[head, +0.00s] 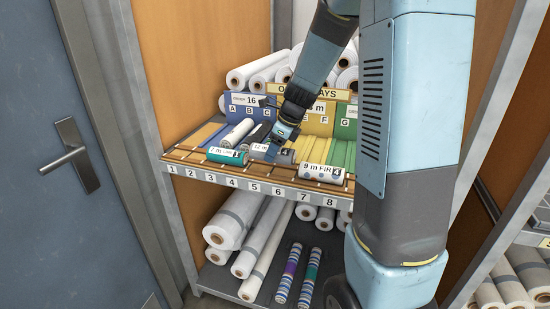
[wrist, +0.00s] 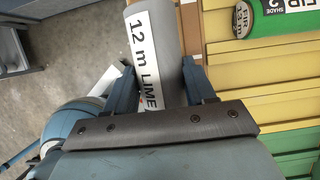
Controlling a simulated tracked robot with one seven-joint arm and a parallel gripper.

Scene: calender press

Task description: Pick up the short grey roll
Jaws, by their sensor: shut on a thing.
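The short grey roll (head: 287,156) lies around slots 4 to 5 at the shelf's front, partly hidden by my gripper (head: 273,147) in the head view. In the wrist view the grey roll (wrist: 170,40) carries a white label reading "12 m LIME". My gripper (wrist: 160,82) has one finger on each side of the roll and is shut on it. Whether the roll is clear of the shelf cannot be told.
A teal roll (head: 227,156) lies to the left and a white labelled roll (head: 322,173) to the right on the numbered shelf edge (head: 255,189). Lettered coloured lanes rise behind, with a white roll (head: 237,132) in the blue one. Long rolls (head: 236,220) lie below.

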